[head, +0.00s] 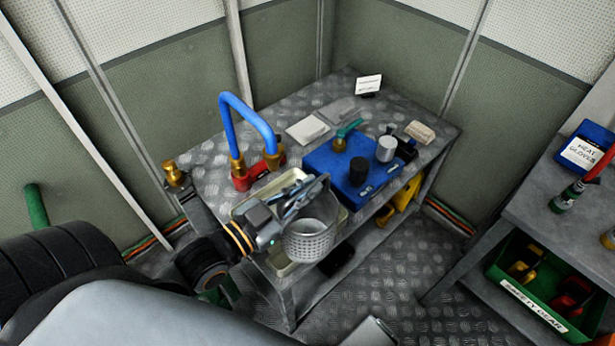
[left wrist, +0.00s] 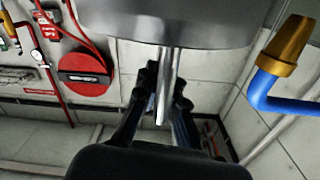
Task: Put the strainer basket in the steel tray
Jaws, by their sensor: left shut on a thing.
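The strainer basket (head: 309,241) is a grey perforated cup with a handle, held upright in the head view. My left gripper (head: 308,194) is shut on its handle. In the left wrist view, the metal handle (left wrist: 165,85) runs between the fingers of my left gripper (left wrist: 163,100), below a grey metal body. The steel tray (head: 267,190) is a shallow pale rectangle at the bench's front edge, partly hidden by my gripper and the basket. The basket appears over the tray's front right part; I cannot tell its exact height. My right gripper is not in view.
A blue block (head: 322,163) with knobs stands just right of the tray. A blue bent pipe (head: 250,113) on brass and red fittings rises behind it. A white pad (head: 307,129) lies farther back. A second bench (head: 540,205) with a green bin stands at right.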

